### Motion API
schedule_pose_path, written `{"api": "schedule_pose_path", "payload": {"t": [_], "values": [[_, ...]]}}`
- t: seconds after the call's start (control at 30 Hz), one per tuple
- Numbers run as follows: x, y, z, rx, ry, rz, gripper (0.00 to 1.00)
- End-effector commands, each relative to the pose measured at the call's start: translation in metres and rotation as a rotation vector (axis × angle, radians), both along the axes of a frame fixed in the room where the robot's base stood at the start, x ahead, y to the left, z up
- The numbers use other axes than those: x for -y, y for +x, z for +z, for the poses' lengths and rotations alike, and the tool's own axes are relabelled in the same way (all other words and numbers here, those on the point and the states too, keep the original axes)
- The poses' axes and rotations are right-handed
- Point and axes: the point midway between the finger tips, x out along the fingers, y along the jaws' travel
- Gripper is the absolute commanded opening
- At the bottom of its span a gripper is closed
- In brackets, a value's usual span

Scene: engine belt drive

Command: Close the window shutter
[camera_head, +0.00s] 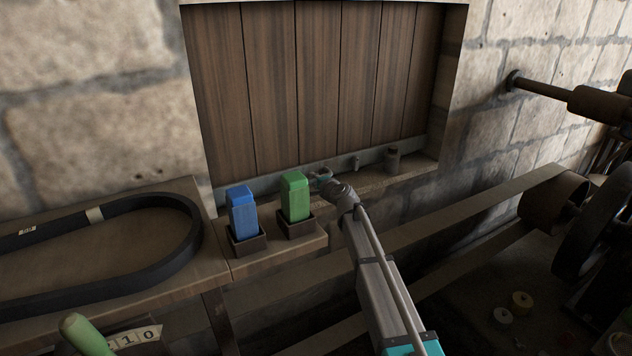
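The window shutter (315,85) is a panel of upright dark brown planks in the stone wall. It fills the whole visible part of the window opening. A grey metal rail (375,155) runs along its bottom edge, with a small upright peg or handle (357,161) on it. My gripper (318,180) is at the sill by the lower edge of the shutter, left of the peg. I cannot tell whether it touches the rail. Its fingers are small and partly hidden by the wrist, so their opening is unclear.
A blue block (242,213) and a green block (295,197) stand in dark holders just left of my gripper. A black belt (110,275) lies on the bench at left. A dark cylinder (392,161) sits on the sill. Wheels and a long belt are at right.

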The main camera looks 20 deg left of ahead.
Motion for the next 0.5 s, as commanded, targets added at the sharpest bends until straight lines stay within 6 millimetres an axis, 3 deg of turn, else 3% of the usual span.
{"api": "schedule_pose_path", "payload": {"t": [0.1,0.5], "values": [[-0.0003,-0.0002,0.0,0.0,0.0,0.001,0.0],[-0.0009,-0.0006,-0.0076,0.001,-0.001,0.001,0.0]]}}
